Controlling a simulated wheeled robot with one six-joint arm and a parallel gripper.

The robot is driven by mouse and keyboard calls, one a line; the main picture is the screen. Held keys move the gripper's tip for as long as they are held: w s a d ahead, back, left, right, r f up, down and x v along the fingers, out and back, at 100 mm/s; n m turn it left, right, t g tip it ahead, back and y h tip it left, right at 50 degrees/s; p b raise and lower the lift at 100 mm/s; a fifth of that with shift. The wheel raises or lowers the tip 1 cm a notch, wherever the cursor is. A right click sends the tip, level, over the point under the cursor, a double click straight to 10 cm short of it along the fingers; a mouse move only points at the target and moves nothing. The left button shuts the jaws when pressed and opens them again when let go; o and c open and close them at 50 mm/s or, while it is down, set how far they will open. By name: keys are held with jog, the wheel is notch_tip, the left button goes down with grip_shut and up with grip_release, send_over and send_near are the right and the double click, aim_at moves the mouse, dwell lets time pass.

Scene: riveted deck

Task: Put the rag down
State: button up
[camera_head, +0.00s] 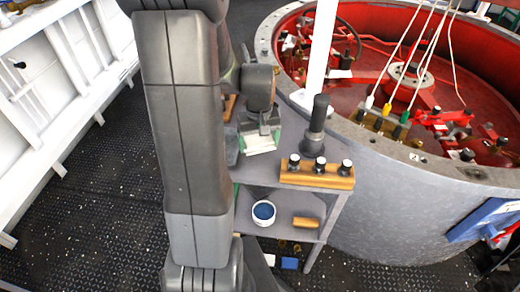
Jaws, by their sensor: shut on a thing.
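My gripper (262,131) is in the middle of the view, at the end of my dark grey arm, over the top shelf of a grey shelf unit (314,217). It is shut on a pale, whitish-green rag (261,144), which shows just below the fingers. My gripper hides part of the rag. I cannot tell whether the rag touches the shelf top.
A wooden block with black knobs (317,174) and a dark upright cylinder (315,127) stand to the right. A white tub with blue contents (264,213) and a wooden block (306,222) sit on the lower shelf. A large red-lined round tank (400,207) stands right.

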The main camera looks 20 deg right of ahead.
aim_at(259, 150)
notch_tip(259, 150, down, 4)
jog(key=shift+r, duration=0.1)
